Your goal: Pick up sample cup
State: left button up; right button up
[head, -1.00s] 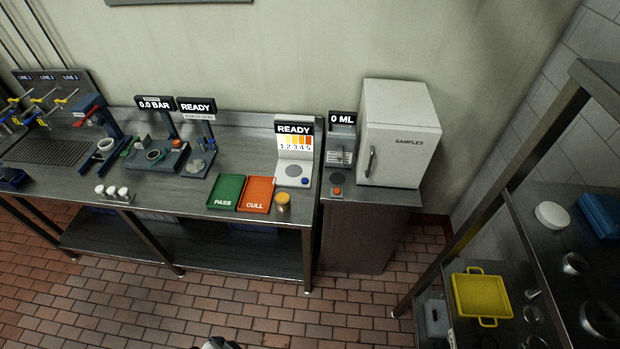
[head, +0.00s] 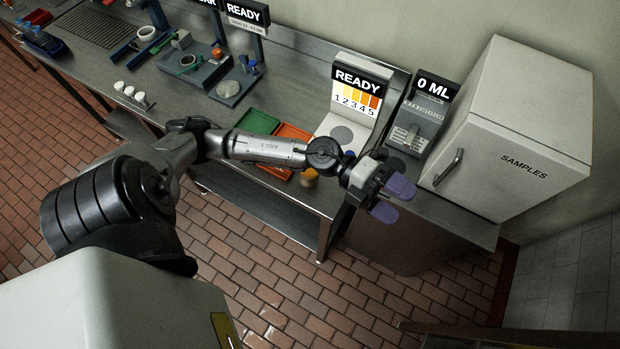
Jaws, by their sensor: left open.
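A small cup with an orange-yellow top (head: 309,178), which looks like the sample cup, stands on the metal bench by the front edge, beside the orange tray. My left forearm and wrist pass in front and partly hide it. My left gripper (head: 393,199) has purple fingertips and is open and empty. In the picture it is to the right of the cup, apart from it, by the bench's right end. My right gripper is not in view.
A green tray (head: 258,122) and an orange tray (head: 294,132) lie left of the cup, partly behind my arm. The colour-scale READY station (head: 357,92) stands behind. The 0 ML device (head: 416,122) and white SAMPLES fridge (head: 520,130) are at right. White-capped vials (head: 130,92) stand at the left.

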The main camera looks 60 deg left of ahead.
pick_arm(q)
jog(key=s+a+f+m+g+y+b, duration=0.1)
jog(key=a+f+m+g+y+b, duration=0.35)
jog(key=f, duration=0.45)
jog(key=g+y+b, duration=0.4)
jog(key=g+y, duration=0.1)
jog(key=y, duration=0.7)
send_near(311, 178)
jog(key=a+r, duration=0.1)
jog(key=a, duration=0.2)
jog(key=shift+n, duration=0.25)
jog(key=shift+s+a+f, duration=0.1)
jog(key=shift+f, duration=2.05)
jog(key=shift+s+a+f, duration=0.1)
jog(key=shift+f, duration=2.1)
jog(key=f, duration=0.4)
jog(key=shift+s+d+f+p, duration=0.15)
jog(key=shift+s+d+p, duration=0.1)
jog(key=shift+p, duration=0.1)
jog(key=shift+c, duration=0.8)
jog(key=c, duration=0.9)
jog(key=shift+c, duration=0.3)
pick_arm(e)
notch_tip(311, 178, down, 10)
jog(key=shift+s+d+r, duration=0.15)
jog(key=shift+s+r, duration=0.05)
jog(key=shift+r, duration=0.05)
